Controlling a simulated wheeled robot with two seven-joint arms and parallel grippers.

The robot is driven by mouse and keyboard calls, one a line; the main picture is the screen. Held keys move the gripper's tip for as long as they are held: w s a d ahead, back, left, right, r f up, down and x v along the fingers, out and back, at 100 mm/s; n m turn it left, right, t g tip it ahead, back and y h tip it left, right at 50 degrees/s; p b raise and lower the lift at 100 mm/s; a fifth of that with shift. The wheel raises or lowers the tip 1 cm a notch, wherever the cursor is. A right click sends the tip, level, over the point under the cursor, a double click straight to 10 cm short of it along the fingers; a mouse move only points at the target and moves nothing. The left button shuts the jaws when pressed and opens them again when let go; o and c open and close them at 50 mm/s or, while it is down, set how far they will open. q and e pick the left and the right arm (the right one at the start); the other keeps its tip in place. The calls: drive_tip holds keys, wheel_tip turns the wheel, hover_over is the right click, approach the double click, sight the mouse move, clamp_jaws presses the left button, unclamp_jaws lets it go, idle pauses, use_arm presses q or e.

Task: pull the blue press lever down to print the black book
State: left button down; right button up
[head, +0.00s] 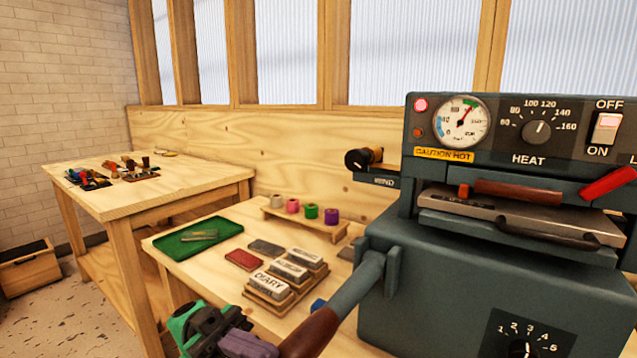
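The press (470,275) stands at the right, blue-grey, with a gauge and dials. Its lever (357,286) slants down to the left from a pivot on the press's side and ends in a dark brown grip (308,335). A green, black and purple gripper (225,340), which I take for my left, is at the bottom edge by the grip's lower end. The picture edge cuts it off, so I cannot tell whether it touches the grip or how its fingers stand. My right gripper is not in view. I cannot make out a black book.
Type blocks (268,284), one reading DIARY, lie on the bench left of the lever. A green tray (230,228) and a rack of coloured foil rolls (310,211) are behind. A caution-hot label (444,155) and a red handle (608,183) are on the press.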

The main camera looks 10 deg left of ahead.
use_arm(q)
drive_tip(key=shift+d+f, duration=0.15)
drive_tip(key=shift+f, duration=0.7)
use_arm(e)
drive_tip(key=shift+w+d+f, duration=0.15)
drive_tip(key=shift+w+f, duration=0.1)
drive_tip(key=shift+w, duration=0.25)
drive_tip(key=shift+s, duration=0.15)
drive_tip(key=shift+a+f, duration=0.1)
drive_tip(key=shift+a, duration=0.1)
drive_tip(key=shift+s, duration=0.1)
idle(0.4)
